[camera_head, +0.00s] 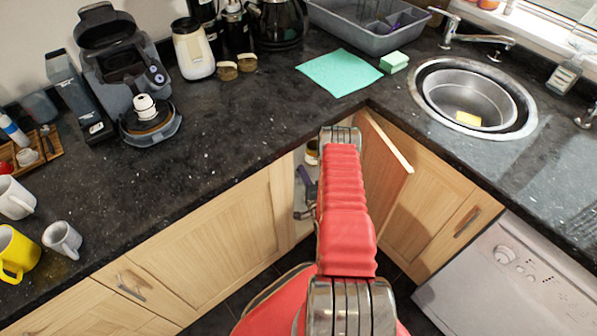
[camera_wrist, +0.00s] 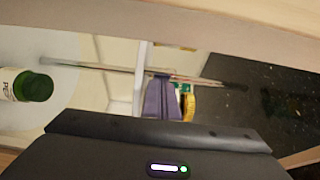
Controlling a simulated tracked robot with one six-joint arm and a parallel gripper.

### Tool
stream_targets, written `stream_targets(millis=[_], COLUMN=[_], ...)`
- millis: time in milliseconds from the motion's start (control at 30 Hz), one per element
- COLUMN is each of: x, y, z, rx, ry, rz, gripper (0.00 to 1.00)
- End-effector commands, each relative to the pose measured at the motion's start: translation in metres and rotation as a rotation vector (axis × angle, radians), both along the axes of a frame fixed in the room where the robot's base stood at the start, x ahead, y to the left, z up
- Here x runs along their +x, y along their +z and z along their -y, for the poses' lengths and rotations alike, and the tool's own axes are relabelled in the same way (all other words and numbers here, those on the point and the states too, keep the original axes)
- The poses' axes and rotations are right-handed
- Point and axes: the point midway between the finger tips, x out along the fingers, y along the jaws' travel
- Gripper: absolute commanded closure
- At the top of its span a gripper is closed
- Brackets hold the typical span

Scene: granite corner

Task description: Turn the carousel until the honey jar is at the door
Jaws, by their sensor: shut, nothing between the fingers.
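The corner cabinet door (camera_head: 390,145) stands open beside my red arm in the head view. My gripper (camera_head: 302,172) is at the cabinet opening, left of the arm. Its purple fingers also show in the wrist view (camera_wrist: 161,80), shut and empty. A pale round carousel shelf (camera_wrist: 62,48) shows at the left of the wrist view, with a green-lidded jar (camera_wrist: 30,86) on it. A yellow-lidded jar (camera_wrist: 188,103) is partly hidden behind the fingers; I cannot tell whether it is honey. A jar (camera_head: 312,151) shows inside the opening in the head view. Most of the carousel is hidden.
The dark granite worktop (camera_head: 235,115) overhangs the opening. A thin metal rod (camera_wrist: 105,69) crosses the wrist view near the fingers. A white dishwasher (camera_head: 510,270) stands right of the cabinet. Mugs (camera_head: 62,240) and a coffee machine (camera_head: 120,70) stand on the worktop.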

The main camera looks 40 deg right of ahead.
Motion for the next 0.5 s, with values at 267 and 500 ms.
stream_targets(millis=[267,500], x=[0.0009,0.0013], y=[-0.0002,-0.0002], z=[-0.0080,-0.0115], rx=[0.000,-0.001], ry=[-0.033,-0.048], rz=[-0.001,-0.001], gripper=[1.00,1.00])
